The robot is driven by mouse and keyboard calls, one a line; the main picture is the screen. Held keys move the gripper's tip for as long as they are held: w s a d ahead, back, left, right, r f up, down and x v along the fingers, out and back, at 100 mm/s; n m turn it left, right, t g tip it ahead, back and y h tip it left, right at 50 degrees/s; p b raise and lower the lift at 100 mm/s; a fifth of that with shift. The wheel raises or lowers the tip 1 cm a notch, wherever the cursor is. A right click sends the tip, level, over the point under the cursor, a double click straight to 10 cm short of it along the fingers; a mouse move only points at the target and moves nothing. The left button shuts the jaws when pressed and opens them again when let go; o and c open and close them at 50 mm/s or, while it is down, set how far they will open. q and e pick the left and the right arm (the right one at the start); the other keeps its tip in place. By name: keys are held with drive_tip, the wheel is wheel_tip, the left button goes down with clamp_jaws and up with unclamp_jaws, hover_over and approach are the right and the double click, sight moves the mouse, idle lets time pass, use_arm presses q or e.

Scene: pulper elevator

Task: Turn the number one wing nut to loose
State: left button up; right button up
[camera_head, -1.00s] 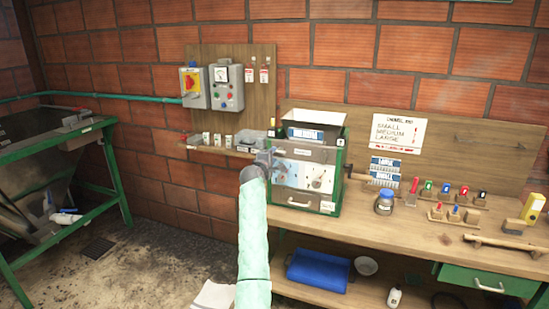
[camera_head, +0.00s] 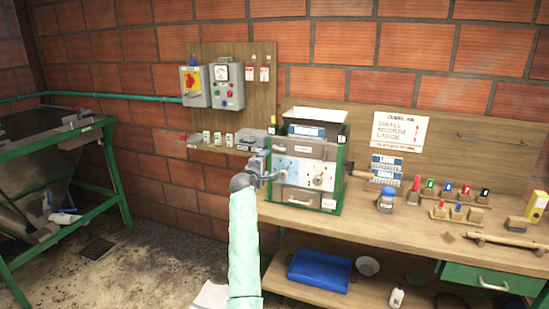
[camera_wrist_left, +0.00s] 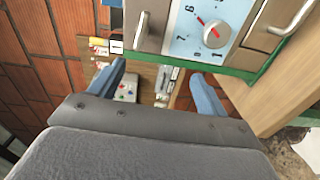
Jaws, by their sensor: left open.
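The pulper box (camera_head: 330,203) stands on the workbench with a green frame and pale blue front plates. Its front carries a left knob (camera_head: 283,177) and a right knob (camera_head: 317,181); I cannot read which is number one. My left gripper (camera_head: 271,174) is open and empty at the left side of the front, close to the left knob. The left wrist view shows its two blue-grey fingers (camera_wrist_left: 157,72) apart, with a round metal knob (camera_wrist_left: 215,34) on a numbered dial with a red pointer beyond them. The knob is not between the fingers. My right gripper is not in view.
The workbench (camera_head: 400,225) holds a jar (camera_head: 385,201) and several coloured markers to the right. A control box (camera_head: 227,86) hangs on the wall board behind. A small shelf (camera_head: 222,146) with small items is left of the pulper box. A blue tray (camera_head: 318,270) lies below.

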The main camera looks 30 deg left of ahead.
sight(280, 148)
use_arm(q)
wheel_tip(280, 148, down, 5)
drive_tip(key=w+m+h+b, duration=0.1)
drive_tip(key=m+h+b, duration=0.1)
drive_tip(key=m+b, duration=0.25)
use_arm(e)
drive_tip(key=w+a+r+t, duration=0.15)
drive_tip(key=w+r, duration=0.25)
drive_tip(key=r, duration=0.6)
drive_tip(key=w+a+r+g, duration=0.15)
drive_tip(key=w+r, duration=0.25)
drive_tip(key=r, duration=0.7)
use_arm(q)
drive_tip(key=w+r+m+t+y+p, duration=0.1)
drive_tip(key=w+r+m+t, duration=0.4)
drive_tip(key=m, duration=1.1)
drive_tip(key=shift+w+d+r+p, duration=0.15)
drive_tip(key=shift+w+r+p, duration=0.5)
drive_tip(key=shift+w+r, duration=0.7)
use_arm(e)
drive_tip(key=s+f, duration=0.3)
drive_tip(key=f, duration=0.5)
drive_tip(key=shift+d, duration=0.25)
use_arm(q)
drive_tip(key=shift+f, duration=0.1)
